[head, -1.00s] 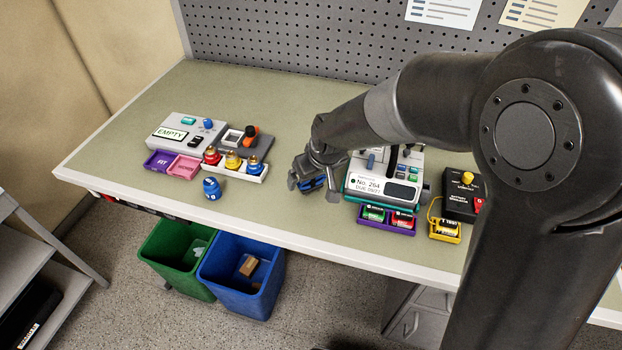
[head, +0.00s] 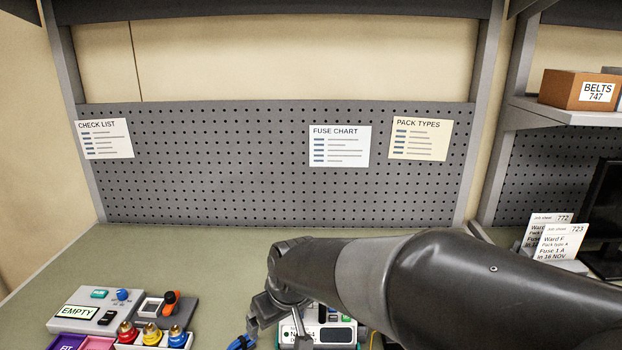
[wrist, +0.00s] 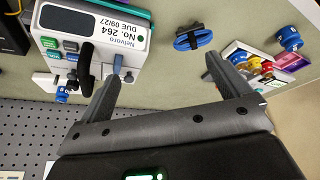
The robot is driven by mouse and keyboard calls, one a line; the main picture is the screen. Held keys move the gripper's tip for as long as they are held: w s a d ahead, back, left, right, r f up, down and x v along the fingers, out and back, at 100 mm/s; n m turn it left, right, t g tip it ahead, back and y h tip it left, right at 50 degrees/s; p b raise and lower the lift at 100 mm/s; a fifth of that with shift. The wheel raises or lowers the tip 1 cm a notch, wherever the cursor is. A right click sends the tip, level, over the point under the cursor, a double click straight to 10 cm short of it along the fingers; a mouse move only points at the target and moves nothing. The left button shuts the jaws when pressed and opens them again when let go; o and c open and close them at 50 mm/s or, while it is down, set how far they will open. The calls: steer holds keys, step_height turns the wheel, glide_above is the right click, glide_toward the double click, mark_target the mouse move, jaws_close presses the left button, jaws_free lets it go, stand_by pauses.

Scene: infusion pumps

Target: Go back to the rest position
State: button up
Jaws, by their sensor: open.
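My gripper (head: 262,322) is over the bench just left of the pump labelled No. 264 (head: 335,334). In the wrist view its two fingers (wrist: 163,68) are spread wide with nothing between them. A blue oval piece with a black band (wrist: 193,39) shows beyond the fingertips, apart from them. The pump also shows in the wrist view (wrist: 92,45), close to one finger. My arm hides part of the bench and the pump in the head view.
A grey unit marked EMPTY (head: 97,309) stands at the left, near red, yellow and blue capped parts in a white holder (head: 152,343). The pegboard (head: 230,180) rises behind the bench. Job sheets (head: 560,243) stand at the right. The bench's back left is clear.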

steer(key=s+d+r+m+h, duration=0.1)
steer(key=s+d+r+m, duration=0.2)
steer(key=s+d, duration=0.4)
steer(key=s+d+r+m+t+h, duration=0.1)
steer(key=s+d+r+m, duration=0.2)
steer(key=s+d, duration=0.5)
steer(key=shift+d+r+m+t, duration=0.3)
steer(key=shift+d+m, duration=0.4)
steer(key=shift+d, duration=2.85)
